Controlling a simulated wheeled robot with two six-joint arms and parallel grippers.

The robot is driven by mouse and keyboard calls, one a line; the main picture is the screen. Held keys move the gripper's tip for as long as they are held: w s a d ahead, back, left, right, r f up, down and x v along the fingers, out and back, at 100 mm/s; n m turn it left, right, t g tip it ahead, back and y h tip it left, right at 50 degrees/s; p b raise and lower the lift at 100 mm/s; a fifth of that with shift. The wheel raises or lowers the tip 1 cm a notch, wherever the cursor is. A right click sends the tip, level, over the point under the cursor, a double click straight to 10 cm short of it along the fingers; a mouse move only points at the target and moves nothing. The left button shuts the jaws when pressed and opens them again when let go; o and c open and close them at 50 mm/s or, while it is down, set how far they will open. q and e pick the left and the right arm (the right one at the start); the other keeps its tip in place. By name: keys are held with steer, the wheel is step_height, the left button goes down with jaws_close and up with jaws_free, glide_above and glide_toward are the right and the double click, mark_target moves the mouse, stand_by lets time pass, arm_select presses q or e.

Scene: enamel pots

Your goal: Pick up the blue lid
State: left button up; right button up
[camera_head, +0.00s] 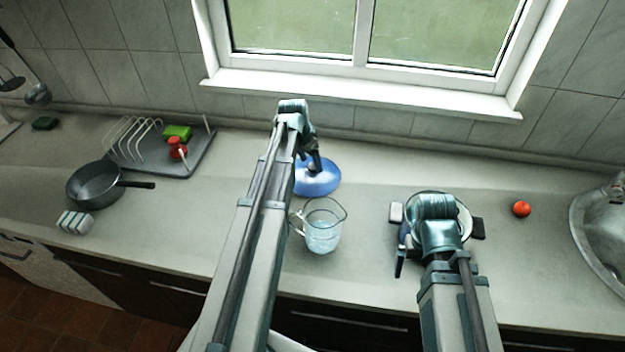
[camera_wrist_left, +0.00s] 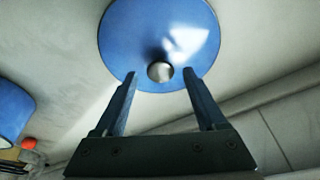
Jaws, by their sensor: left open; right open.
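The blue lid (camera_head: 318,181) lies on the counter behind the measuring jug, partly hidden by my left arm in the head view. In the left wrist view the round blue lid (camera_wrist_left: 125,35) shows with a silver knob (camera_wrist_left: 160,71) at its middle. My left gripper (camera_wrist_left: 160,74) is open, with one fingertip on each side of the knob and visible gaps between. It also shows over the lid in the head view (camera_head: 314,160). My right gripper (camera_head: 402,262) is open at the round pot (camera_head: 464,224), which my right arm largely covers.
A glass measuring jug (camera_head: 323,228) stands just in front of the lid. A tomato (camera_head: 522,209) lies right of the pot, near the sink (camera_head: 600,225). A dark pan (camera_head: 92,185) and a dish rack (camera_head: 190,160) are at left. The window wall stands behind.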

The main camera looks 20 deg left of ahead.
mark_target(312, 172)
arm_select(q)
steer(key=b+x, duration=0.1)
steer(key=x, duration=0.1)
steer(key=shift+w+f, duration=0.1)
steer(key=shift+f, duration=0.2)
arm_select(e)
step_height(312, 172, down, 2)
steer(key=shift+f, duration=0.25)
steer(key=shift+r, duration=0.1)
arm_select(q)
steer(key=shift+r, duration=0.1)
jaws_close()
arm_select(e)
steer(key=shift+r, duration=0.1)
